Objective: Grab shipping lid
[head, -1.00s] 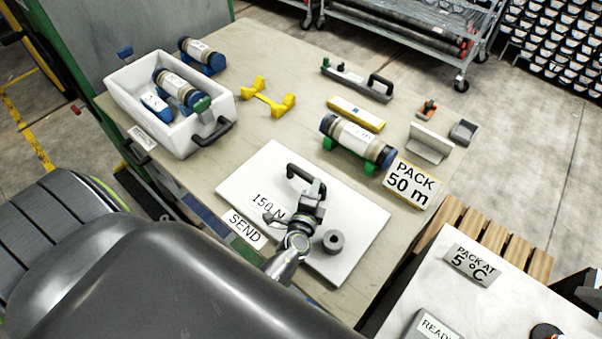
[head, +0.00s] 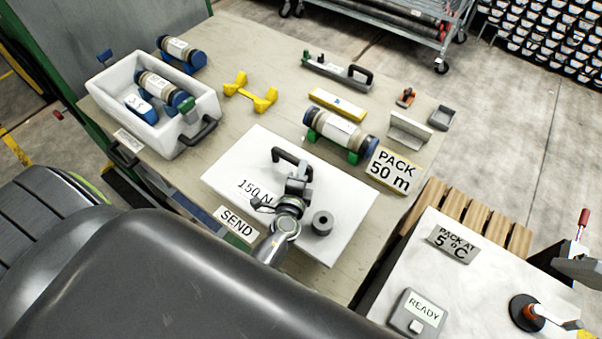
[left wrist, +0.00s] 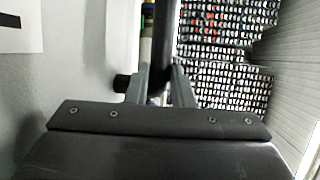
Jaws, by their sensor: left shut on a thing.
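The shipping lid (head: 345,205) is a flat white board with a "150 N" label (head: 255,189) and a black bar handle (head: 291,158). My left gripper (head: 298,178) is over the lid and shut on that handle. In the left wrist view, the dark handle bar (left wrist: 163,45) stands between the two grey fingers. A small grey ring-like cylinder (head: 321,223) shows over the lid, beside the gripper. I cannot tell how far the lid is off the table. My right gripper is not in view.
A white open box (head: 190,135) holding a liner stands at the left. Another liner on green supports (head: 342,132) and a "PACK 50 m" sign (head: 393,171) lie beyond the lid. A "SEND" sign (head: 237,224) is at the near edge. A white side table (head: 470,290) stands right.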

